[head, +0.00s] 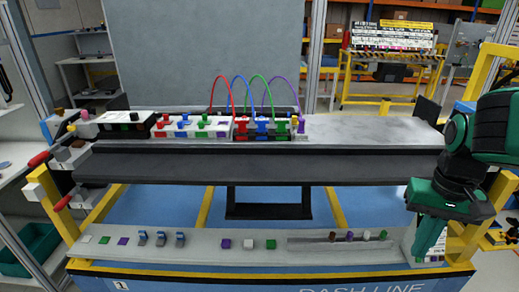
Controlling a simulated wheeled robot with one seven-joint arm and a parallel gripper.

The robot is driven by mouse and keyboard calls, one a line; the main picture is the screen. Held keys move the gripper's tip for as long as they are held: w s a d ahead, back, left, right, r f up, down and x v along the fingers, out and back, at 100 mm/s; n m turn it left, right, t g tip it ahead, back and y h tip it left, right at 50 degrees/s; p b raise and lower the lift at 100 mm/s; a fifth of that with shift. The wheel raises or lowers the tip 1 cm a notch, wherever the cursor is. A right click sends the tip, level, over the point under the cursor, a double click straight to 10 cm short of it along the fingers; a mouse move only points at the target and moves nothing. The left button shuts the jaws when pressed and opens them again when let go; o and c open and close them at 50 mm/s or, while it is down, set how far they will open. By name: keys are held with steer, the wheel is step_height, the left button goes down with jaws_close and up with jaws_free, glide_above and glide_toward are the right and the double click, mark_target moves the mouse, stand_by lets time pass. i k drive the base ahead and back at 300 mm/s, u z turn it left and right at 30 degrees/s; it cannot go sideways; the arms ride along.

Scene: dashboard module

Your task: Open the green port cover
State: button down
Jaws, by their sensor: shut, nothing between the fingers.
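On the back shelf, a white panel (185,131) carries small red, blue, green and purple parts in a row. Its green part (203,122) sits right of the blue one. Just right of it, a block with red, blue and green parts has coloured cables arching up; its green part (281,128) is near its right end. Which green part is the port cover, and whether it is open, is too small to tell. My gripper (425,254) is shut and empty, pointing down at the right end of the front ledge, far from both. It partly hides a small labelled panel (438,252) there.
The front ledge (200,250) holds small coloured blocks, several blue-topped switches (161,239) and a recessed slot with coloured knobs (350,236). A dark rail (260,166) runs between ledge and shelf. Cables (250,80) arch above the block. The shelf's right part (375,133) is clear.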

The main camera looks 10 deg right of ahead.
mark_target(205, 118)
steer(key=z, duration=0.05)
steer(key=k, duration=0.95)
steer(key=u, duration=0.5)
steer(key=i, duration=1)
steer(key=z, duration=0.1)
